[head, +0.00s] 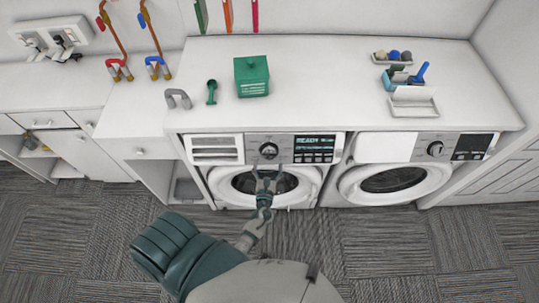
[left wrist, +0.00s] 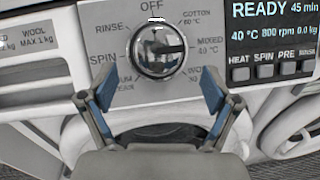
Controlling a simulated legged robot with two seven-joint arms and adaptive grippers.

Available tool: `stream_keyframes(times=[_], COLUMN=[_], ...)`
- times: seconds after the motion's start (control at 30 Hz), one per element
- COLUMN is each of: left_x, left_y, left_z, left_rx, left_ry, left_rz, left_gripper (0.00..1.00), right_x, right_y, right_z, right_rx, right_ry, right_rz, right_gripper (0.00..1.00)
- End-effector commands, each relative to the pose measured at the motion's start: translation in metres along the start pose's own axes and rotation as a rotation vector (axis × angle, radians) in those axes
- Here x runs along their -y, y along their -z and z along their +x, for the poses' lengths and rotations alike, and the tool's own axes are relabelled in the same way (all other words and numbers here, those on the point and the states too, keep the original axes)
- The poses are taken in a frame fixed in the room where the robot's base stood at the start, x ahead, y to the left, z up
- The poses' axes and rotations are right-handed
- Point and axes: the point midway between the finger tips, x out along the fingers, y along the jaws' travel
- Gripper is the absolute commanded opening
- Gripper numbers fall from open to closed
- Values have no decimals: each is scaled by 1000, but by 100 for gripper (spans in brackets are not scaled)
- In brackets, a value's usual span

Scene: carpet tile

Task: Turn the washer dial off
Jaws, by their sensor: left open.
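The washer dial (head: 269,150) is a round, shiny chrome knob on the left washer's front panel (head: 256,141). In the left wrist view the dial (left wrist: 158,52) sits below the word OFF, with RINSE, SPIN, COTTON and MIXED printed around it. A short white mark shows at its top; reflections make its setting hard to read. The lit display (left wrist: 272,32) reads READY, 45 min. My left gripper (head: 266,178) is open and empty in front of the panel, just below the dial. Its fingertips (left wrist: 151,95) stand apart on either side below the knob, without visible contact. My right gripper is not in view.
A second washer (head: 395,180) with its own dial (head: 435,149) stands on the right. The white counter (head: 330,80) above holds a green box (head: 251,76) and small trays at the right. Carpet floor (head: 380,245) in front is clear.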

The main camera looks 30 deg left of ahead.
Motion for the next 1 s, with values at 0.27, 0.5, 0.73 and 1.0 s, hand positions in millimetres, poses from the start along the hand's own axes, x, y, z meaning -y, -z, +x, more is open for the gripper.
stream_keyframes(times=[0.27, 0.5, 0.73, 1.0], left_x=[0, 0, 0, 0], left_y=[0, 0, 0, 0], left_z=[38, 43, 43, 43], left_rx=[0, -1, -1, -1], left_ry=[0, 0, 0, 0], left_rz=[0, 0, 0, -1], left_gripper=[88, 88, 61, 28], right_x=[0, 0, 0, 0], right_y=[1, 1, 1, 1], right_z=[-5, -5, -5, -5], right_rx=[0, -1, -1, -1], right_ry=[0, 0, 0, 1], right_rz=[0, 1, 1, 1], right_gripper=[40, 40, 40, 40])
